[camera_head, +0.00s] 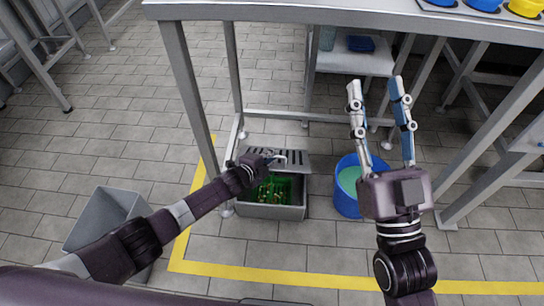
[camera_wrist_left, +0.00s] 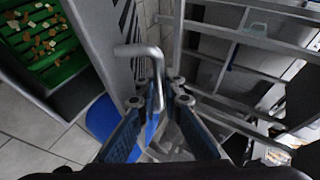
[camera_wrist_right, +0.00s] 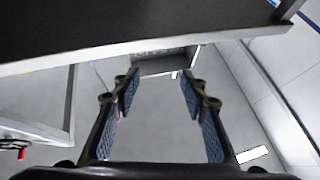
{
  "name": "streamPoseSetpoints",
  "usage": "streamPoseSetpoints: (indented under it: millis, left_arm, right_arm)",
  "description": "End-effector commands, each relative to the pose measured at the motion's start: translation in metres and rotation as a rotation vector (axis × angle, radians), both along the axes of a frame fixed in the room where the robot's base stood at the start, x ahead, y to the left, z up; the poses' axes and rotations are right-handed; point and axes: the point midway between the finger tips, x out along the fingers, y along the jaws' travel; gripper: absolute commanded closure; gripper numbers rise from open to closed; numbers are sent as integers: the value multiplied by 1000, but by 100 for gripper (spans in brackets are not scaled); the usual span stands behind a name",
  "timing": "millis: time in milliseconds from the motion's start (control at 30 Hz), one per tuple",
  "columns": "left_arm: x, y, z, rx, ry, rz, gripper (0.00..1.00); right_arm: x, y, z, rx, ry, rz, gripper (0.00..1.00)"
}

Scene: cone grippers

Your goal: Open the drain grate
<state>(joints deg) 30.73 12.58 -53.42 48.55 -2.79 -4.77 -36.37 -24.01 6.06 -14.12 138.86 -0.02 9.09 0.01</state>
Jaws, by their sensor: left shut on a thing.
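The drain grate (camera_head: 293,157) is a grey slotted metal plate, tilted up at the back of the grey drain box (camera_head: 285,212). The box shows a green insert (camera_head: 285,188) with small brown and yellow bits in it, also visible in the left wrist view (camera_wrist_left: 40,62). My left gripper (camera_head: 270,157) is at the grate, shut on its bent metal handle (camera_wrist_left: 138,50), which passes between the fingers in the left wrist view. The grate's grey plate (camera_wrist_left: 100,35) stands beside the fingers there. My right gripper (camera_head: 376,84) is open and empty, raised at the right, away from the grate.
A blue bucket (camera_head: 346,203) stands right of the drain, partly behind my right gripper. A grey bin (camera_head: 100,216) is at the left. A metal table (camera_head: 330,12) with legs stands over the drain area. Yellow floor tape (camera_head: 260,272) borders it.

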Motion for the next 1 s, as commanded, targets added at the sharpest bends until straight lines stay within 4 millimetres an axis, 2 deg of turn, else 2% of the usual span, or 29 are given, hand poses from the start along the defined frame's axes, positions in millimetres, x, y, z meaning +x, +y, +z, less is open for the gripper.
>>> streamPoseSetpoints:
  millis: [67,167,233,367,433,633,800,1000]
  left_arm:
    - [2,1,2,0,-3,2,100]
    - [2,1,2,0,-3,2,100]
    - [2,1,2,0,-3,1,100]
    - [1,1,1,0,-3,1,100]
    - [1,1,1,0,-3,1,100]
    - [1,1,1,0,-2,1,100]
    - [1,1,1,0,-2,1,100]
    - [1,1,1,0,-2,1,100]
  right_arm:
    - [0,0,0,0,0,0,60]
    - [1,1,-1,-8,0,-4,70]
    - [5,4,-9,-43,13,-16,78]
    - [24,22,-50,-217,65,-75,92]
    - [37,35,-86,-375,106,-120,100]
    - [67,69,-209,-942,196,-233,100]
    - [73,83,-308,-1452,203,-282,100]
    - [66,82,-405,-2061,112,-300,100]
